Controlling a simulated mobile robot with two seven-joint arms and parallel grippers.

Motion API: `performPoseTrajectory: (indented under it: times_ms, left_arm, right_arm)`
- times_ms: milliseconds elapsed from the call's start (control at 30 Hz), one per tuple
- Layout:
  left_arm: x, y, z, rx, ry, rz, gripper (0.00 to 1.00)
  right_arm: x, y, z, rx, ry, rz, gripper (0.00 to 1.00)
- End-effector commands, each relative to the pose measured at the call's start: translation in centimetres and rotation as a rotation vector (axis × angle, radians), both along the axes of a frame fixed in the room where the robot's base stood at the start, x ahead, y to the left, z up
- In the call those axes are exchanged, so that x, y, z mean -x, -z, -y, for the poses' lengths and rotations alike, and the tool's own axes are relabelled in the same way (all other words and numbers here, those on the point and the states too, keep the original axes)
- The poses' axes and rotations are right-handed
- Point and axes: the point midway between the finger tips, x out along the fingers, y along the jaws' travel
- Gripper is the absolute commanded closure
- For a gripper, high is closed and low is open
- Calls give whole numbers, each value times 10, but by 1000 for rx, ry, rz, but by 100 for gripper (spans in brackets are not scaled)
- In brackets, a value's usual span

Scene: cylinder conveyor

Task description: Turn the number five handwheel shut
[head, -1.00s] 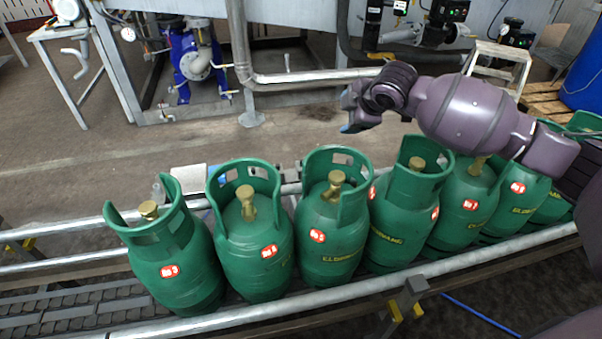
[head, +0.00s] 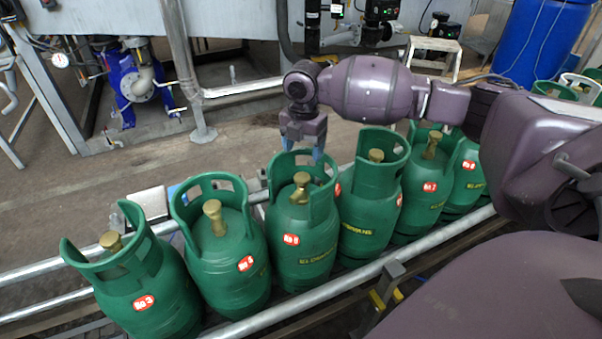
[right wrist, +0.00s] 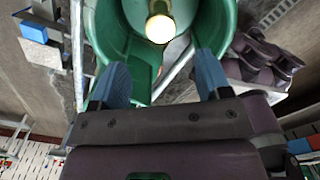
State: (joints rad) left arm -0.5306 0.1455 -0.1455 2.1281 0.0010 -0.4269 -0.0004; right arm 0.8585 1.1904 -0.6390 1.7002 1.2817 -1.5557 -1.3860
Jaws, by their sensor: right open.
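The third green cylinder from the left (head: 305,262) stands upright in the row; its small red label looks like No 5. Its brass handwheel (head: 301,182) sits inside the green collar. My right gripper (head: 303,148) points down at the far rim of this collar, behind and above the handwheel in the head view. In the right wrist view the gripper (right wrist: 160,78) is open and empty, with its two blue fingers apart. A brass handwheel (right wrist: 160,27) shows ahead between them, inside a green collar, with no visible contact. My left gripper is out of view.
Cylinders No 3 (head: 145,292) and No 4 (head: 225,262) stand to the left, and several more to the right, close together on the conveyor. A metal rail (head: 250,322) runs along the near side.

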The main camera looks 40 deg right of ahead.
Motion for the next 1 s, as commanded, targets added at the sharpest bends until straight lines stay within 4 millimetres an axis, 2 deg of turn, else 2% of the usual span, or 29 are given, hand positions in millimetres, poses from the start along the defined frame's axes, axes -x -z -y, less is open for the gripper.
performPoseTrajectory:
  times_ms: [33,100,400,600,933,1000]
  left_arm:
    - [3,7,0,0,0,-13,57]
    - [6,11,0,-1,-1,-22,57]
    - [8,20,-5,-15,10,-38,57]
    - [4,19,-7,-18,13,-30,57]
    - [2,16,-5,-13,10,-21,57]
    - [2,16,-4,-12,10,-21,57]
  right_arm:
    - [1,15,0,0,0,-10,29]
    - [1,28,0,0,1,-10,29]
    - [1,72,0,0,1,-5,29]
    - [0,83,0,0,2,-2,29]
    - [0,84,0,0,2,0,29]
    - [0,84,0,0,2,0,40]
